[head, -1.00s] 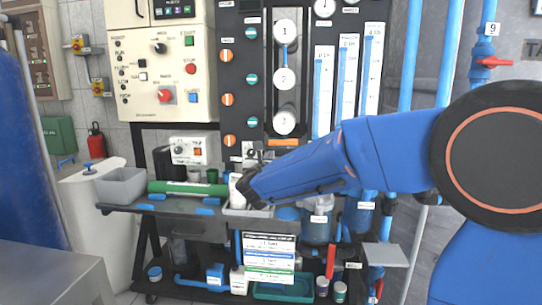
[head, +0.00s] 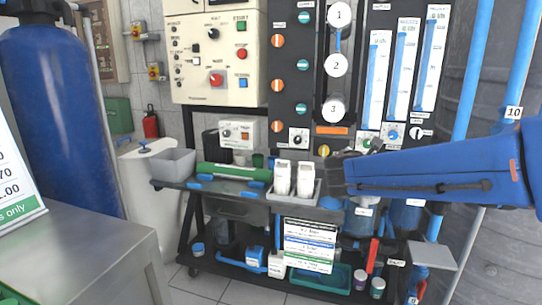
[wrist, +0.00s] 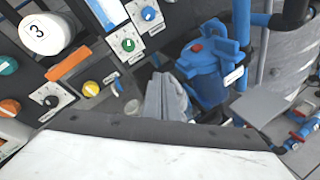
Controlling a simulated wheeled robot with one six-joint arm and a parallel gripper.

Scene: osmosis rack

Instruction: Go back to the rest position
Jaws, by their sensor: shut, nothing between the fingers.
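My gripper (head: 340,172) is at the end of the blue arm, which reaches in from the right of the head view. It is in front of the rack, just right of two white bottles (head: 293,178) standing in a small grey tray (head: 310,197). In the wrist view the gripper's grey fingers (wrist: 165,97) are together with nothing between them. They point toward the lower part of the panel and a blue filter housing (wrist: 212,65). Whether the gripper touches the tray cannot be told.
The control box (head: 220,50) and the black panel with dials (head: 337,65) stand behind. A green tube (head: 232,171) and a grey bin (head: 173,161) are on the shelf. A steel table (head: 75,250) is at the lower left. A blue tank (head: 55,110) stands at the left.

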